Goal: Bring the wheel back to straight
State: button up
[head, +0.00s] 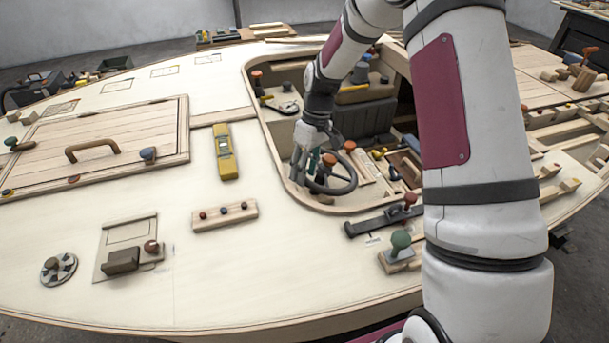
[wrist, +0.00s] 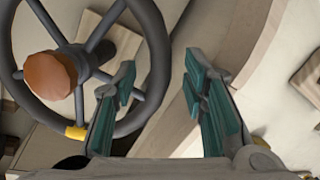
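The wheel is a dark grey steering wheel with spokes and an orange-brown hub knob, set in the cockpit recess in the head view (head: 352,181). In the wrist view the wheel (wrist: 156,55) fills the upper left, with its hub knob (wrist: 50,75) at far left and a yellow mark (wrist: 75,132) low on the rim. My gripper (head: 309,168) is over the wheel's left side in the head view. In the wrist view my gripper (wrist: 158,70) is open, its teal-padded fingers either side of part of the rim. I cannot tell whether they touch it.
The recess wall (head: 277,150) curves close by on the left. Orange and yellow knobs and a wooden block crowd the right of the wheel. A yellow tool-like object (head: 225,152) and a strip with small knobs (head: 225,215) sit on the pale deck. The deck between them is clear.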

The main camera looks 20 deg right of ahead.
jog(key=shift+x, duration=0.85)
jog(key=shift+c, duration=0.3)
grip_shut()
